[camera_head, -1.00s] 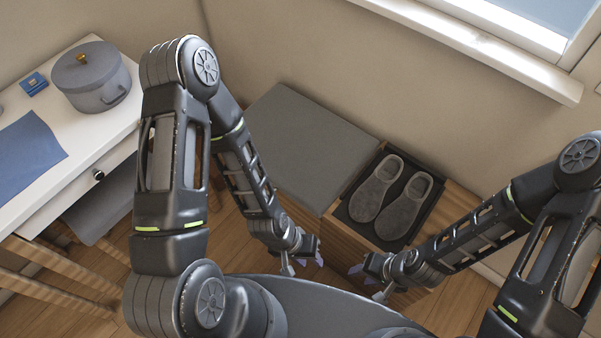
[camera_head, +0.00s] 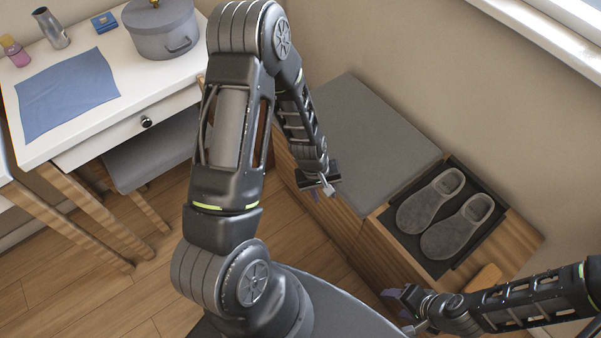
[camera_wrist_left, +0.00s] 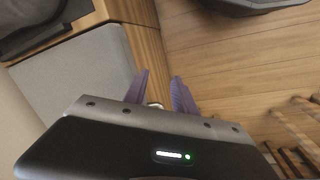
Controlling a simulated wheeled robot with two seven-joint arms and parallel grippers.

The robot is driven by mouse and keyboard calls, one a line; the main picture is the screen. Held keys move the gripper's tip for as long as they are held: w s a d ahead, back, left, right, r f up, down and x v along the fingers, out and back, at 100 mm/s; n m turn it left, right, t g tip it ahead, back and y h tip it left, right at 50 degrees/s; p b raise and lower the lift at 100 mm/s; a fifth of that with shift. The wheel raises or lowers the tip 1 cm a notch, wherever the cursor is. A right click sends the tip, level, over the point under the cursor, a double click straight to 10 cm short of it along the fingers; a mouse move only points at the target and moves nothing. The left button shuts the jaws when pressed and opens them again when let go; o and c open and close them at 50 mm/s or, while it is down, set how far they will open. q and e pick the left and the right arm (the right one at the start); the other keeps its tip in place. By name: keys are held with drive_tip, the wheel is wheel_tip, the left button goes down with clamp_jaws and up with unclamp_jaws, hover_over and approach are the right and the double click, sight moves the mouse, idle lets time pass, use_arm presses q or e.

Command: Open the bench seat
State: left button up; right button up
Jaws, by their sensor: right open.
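The bench has a flat grey seat pad (camera_head: 370,135) on a wooden body, and it lies level. It also shows in the left wrist view (camera_wrist_left: 75,70). My left gripper (camera_head: 322,190) is just off the bench's front face, below the front edge of the pad. In the left wrist view its two purple fingers (camera_wrist_left: 158,92) stand apart, near the wooden front, with a small pale bit between them that I cannot make out. My right gripper (camera_head: 395,310) is open and empty, low in front of the bench's right part.
A pair of grey shoes (camera_head: 445,215) lies in a dark tray on the bench's right part. A white desk (camera_head: 135,105) with a blue cloth (camera_head: 65,95) and a grey pot (camera_head: 160,30) stands at the left, a grey stool (camera_head: 150,155) under it. Wooden floor (camera_head: 120,290) is clear in front.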

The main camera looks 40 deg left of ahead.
use_arm(q)
drive_tip(key=w+a+r+n+y+b, duration=0.1)
drive_tip(key=w+a+n, duration=0.4)
drive_tip(key=a, duration=0.9)
drive_tip(key=r+b, duration=0.1)
drive_tip(key=b, duration=0.1)
drive_tip(key=shift+w+n+t+b, duration=0.3)
drive_tip(key=shift+w+n, duration=0.05)
drive_tip(key=shift+n, duration=0.05)
use_arm(e)
wheel_tip(320, 180, down, 6)
drive_tip(key=shift+f, duration=0.1)
use_arm(q)
drive_tip(key=b+x, duration=0.1)
drive_tip(key=x, duration=0.6)
drive_tip(key=shift+f+b, duration=0.4)
use_arm(e)
drive_tip(key=shift+f, duration=0.85)
use_arm(q)
drive_tip(key=shift+c, duration=0.5)
clamp_jaws()
